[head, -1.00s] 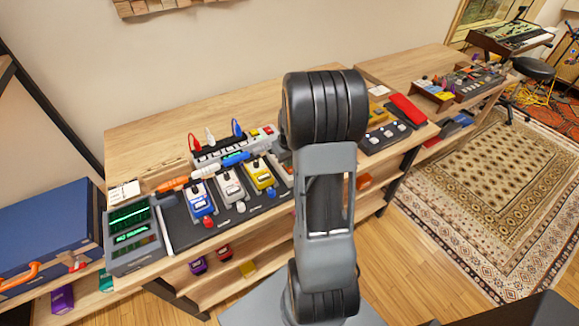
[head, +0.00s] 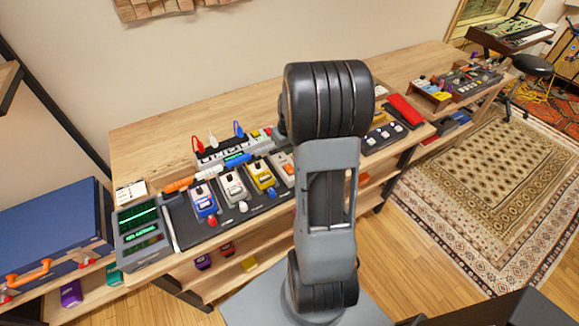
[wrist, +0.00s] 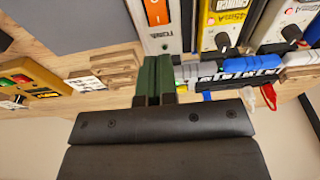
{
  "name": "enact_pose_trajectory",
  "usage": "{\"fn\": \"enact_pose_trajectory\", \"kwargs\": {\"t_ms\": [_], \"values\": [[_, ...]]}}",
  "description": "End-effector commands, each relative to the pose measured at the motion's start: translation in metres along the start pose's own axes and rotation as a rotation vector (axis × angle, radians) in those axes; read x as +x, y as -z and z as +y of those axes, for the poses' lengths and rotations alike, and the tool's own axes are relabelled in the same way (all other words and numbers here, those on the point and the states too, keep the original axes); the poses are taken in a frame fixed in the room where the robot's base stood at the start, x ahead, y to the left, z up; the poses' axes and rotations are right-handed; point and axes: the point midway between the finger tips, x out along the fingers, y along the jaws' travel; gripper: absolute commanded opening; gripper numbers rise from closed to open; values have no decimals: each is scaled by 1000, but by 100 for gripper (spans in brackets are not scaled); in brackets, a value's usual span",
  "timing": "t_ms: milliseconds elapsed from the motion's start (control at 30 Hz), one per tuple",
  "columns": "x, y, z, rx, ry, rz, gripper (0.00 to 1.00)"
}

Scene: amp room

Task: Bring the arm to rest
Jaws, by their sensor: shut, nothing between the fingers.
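My arm rises through the middle of the head view, and its upper joint hides my gripper there. In the wrist view my gripper (wrist: 155,80) shows as two dark green fingers lying together, with nothing between them. Beyond the fingertips is an orange and white pedal (wrist: 157,18), which also shows just left of my arm in the head view (head: 284,165). A white and blue cable or connector piece (wrist: 240,66) lies to the right of the fingers in the wrist view. I cannot tell how far the fingers are from these things.
A wooden bench (head: 150,135) carries a dark pedalboard with blue (head: 204,201), white (head: 233,187) and yellow (head: 261,175) pedals, a power strip and a green-screen unit (head: 139,232). A blue case (head: 50,232) stands left. Open floor and a patterned rug (head: 490,185) lie right.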

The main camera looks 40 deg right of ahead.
Motion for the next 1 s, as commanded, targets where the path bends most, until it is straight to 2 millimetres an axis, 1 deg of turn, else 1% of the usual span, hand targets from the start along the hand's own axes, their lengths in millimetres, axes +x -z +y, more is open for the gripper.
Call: {"fn": "enact_pose_trajectory", "kwargs": {"t_ms": [467,533,567,600,667,767,833,1000], "values": [[0,-1,0,22,2,-3,0],[2,-6,-2,68,9,-27,0],[5,-13,-5,93,15,-50,0],[5,-25,-9,132,21,-80,0],[-7,-37,-22,166,19,-96,0],[-30,-52,-48,179,11,-97,0],[-48,-63,-69,171,4,-83,0],[-91,-93,-120,105,-8,-11,0]]}}
